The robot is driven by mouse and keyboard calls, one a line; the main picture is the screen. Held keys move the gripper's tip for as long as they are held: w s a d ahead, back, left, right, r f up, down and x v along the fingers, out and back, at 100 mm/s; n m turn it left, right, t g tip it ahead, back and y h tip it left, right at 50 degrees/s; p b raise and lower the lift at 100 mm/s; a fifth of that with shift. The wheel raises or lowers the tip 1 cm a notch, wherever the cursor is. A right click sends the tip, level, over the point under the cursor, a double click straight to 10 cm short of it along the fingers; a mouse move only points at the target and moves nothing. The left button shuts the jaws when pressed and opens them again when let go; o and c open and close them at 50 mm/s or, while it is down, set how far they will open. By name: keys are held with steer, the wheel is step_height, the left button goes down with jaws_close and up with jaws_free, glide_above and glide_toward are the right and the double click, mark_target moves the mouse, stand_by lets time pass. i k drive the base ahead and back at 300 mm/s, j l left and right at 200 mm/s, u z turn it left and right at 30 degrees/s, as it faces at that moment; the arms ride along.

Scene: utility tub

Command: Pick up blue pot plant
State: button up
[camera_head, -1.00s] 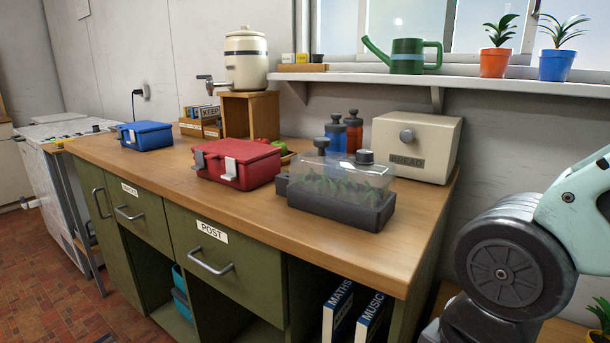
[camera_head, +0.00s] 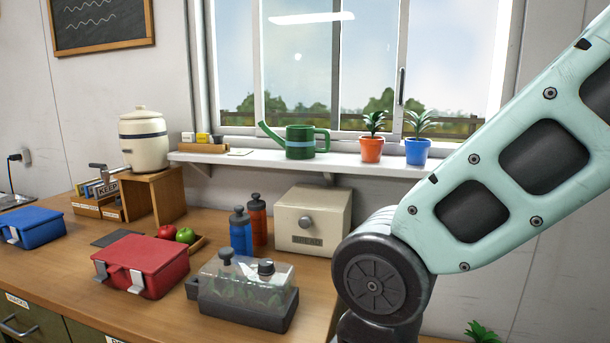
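The blue pot plant (camera_head: 417,152) stands upright on the white window shelf (camera_head: 230,161), near its right end. It is a blue pot with a spiky green plant. An orange pot plant (camera_head: 371,150) stands just left of it, and a green watering can (camera_head: 300,142) stands further left on the same shelf. My arm crosses the right side of the view, close to the right of the blue pot in the picture. My gripper is outside the view.
Below the shelf, the wooden counter (camera_head: 190,238) holds a bread bin (camera_head: 312,218), two bottles (camera_head: 240,231), a clear-lidded seedling tray (camera_head: 245,296), a red box (camera_head: 141,267) and a blue box (camera_head: 30,228). A beige dispenser (camera_head: 144,142) stands on a wooden stand. Another plant (camera_head: 482,332) shows low right.

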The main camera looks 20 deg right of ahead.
mark_target(417, 149)
steer(key=z, duration=0.8)
